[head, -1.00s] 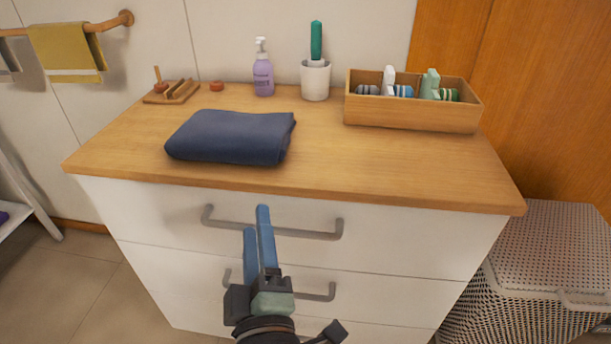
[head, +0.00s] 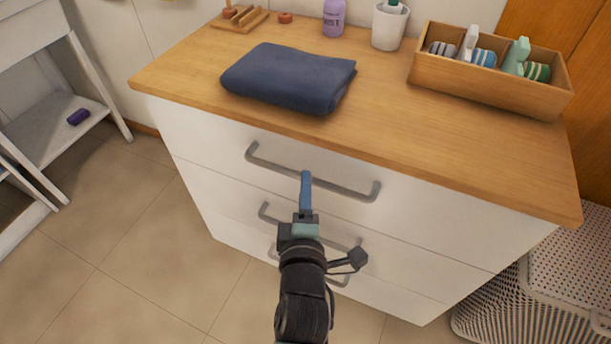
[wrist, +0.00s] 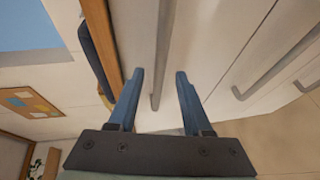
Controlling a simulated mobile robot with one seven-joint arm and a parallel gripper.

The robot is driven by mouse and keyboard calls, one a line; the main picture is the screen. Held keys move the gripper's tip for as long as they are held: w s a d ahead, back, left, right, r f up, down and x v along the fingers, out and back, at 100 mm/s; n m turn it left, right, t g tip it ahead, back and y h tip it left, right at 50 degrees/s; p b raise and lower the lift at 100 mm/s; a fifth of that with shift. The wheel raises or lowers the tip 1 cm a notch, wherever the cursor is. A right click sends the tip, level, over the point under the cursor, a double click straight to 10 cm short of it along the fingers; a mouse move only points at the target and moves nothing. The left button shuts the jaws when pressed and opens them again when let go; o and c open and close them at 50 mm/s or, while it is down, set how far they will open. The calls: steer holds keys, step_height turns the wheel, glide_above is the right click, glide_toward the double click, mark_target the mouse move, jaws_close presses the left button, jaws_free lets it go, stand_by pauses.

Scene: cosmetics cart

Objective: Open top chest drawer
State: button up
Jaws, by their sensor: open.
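The chest has a white front and a wooden top (head: 420,135). Its top drawer (head: 430,198) is closed, with a long grey bar handle (head: 345,191) across it. My gripper (head: 306,175) has blue fingers and is at the middle of that handle in the head view. In the wrist view my gripper (wrist: 160,75) is open, and the top handle (wrist: 160,70) runs between its two fingers. I see no finger pressed on the bar. Part of the handle is hidden behind the fingers in the head view.
Lower drawers have similar handles (head: 264,214). On top are a folded navy towel (head: 290,78), a purple bottle (head: 334,18), a white cup (head: 388,28) and a wooden box (head: 480,88). A wicker basket (head: 570,260) stands right. Floor (head: 120,230) at left is clear.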

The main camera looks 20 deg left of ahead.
steer(key=shift+x, duration=2.15)
jaws_close()
